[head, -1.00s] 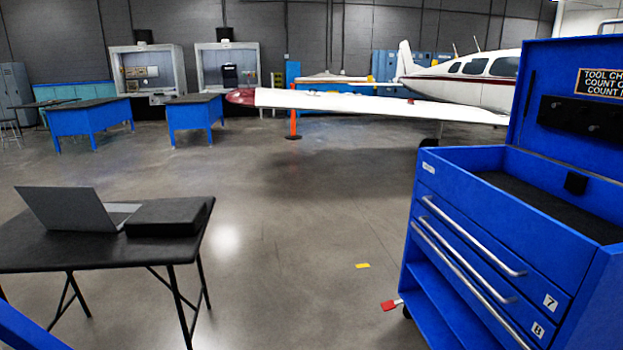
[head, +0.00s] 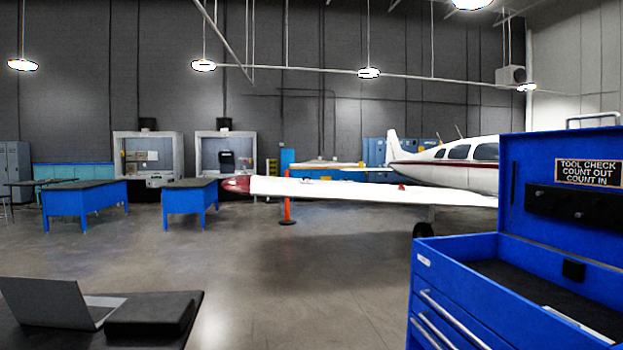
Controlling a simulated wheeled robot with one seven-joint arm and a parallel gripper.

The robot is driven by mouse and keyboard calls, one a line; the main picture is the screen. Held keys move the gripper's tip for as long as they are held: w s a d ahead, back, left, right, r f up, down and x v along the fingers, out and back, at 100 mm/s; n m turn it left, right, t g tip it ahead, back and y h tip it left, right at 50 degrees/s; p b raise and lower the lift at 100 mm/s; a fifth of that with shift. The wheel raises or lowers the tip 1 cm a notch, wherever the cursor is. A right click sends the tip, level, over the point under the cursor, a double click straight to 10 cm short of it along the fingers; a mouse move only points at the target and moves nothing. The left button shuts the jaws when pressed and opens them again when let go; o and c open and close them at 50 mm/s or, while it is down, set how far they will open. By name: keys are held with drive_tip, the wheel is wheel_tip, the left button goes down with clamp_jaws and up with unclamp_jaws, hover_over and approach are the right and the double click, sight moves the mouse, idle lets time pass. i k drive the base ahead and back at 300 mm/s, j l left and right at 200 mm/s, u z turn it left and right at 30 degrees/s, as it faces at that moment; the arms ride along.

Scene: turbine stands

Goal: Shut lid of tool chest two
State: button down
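A blue tool chest (head: 455,272) stands at the right edge of the head view, cut off by the frame. Its lid (head: 520,190) is raised upright, with a sign reading "TOOL CHECK COUNT OUT COUNT IN" and a black strip on its inner face. The open top compartment has a dark lining, and a light flat item (head: 580,326) shows inside near the lower right. Silver drawer handles (head: 452,318) run along the front. I cannot see a number two on this chest. My gripper is not in view.
A black table (head: 60,338) with a laptop (head: 48,302) and a black case (head: 150,314) stands at lower left. A white aeroplane (head: 450,172) stretches its wing across the middle. Blue workbenches (head: 85,202) stand at the back left. The grey floor between table and chest is clear.

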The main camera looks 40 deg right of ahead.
sight(562, 189)
drive_tip(key=z, duration=1.1)
drive_tip(key=i+l+z, duration=0.1)
drive_tip(key=l+z, duration=0.2)
drive_tip(key=i+l+z, duration=0.1)
drive_tip(key=l+z, duration=0.25)
drive_tip(key=i+l+z, duration=0.15)
drive_tip(key=z, duration=0.15)
